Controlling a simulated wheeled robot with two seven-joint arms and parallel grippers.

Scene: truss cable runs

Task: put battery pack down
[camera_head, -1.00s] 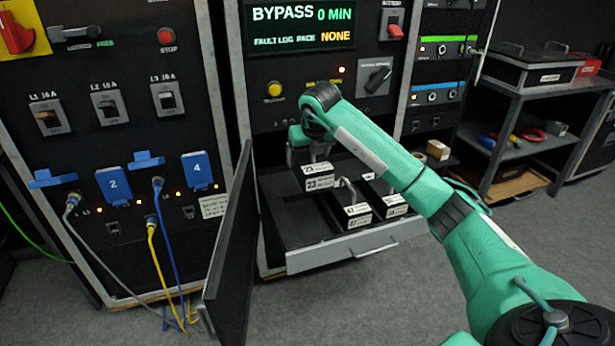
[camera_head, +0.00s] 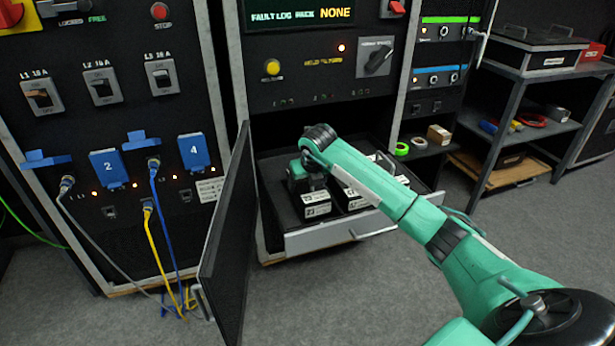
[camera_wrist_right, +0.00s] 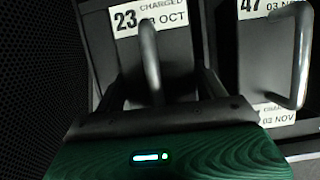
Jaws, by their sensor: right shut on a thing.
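The battery pack marked 23 (camera_head: 317,209) is a dark block with white labels and a grey loop handle, at the front left of the pulled-out drawer (camera_head: 345,235). My right gripper (camera_head: 308,182) is above it, shut on its handle. In the right wrist view the pack's label (camera_wrist_right: 148,20) reads 23, charged, Oct; the handle runs up between the fingers. The pack looks upright and low in the drawer; I cannot tell whether its underside touches the drawer floor. Pack 47 (camera_wrist_right: 262,50) stands to its right, apart from it. My left gripper is not in view.
Other packs (camera_head: 352,200) stand in the drawer's right part, partly behind my arm. An open black cabinet door (camera_head: 228,240) stands left of the drawer. Blue plugs (camera_head: 108,168) and hanging cables are further left. A shelf cart (camera_head: 490,130) stands at the right.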

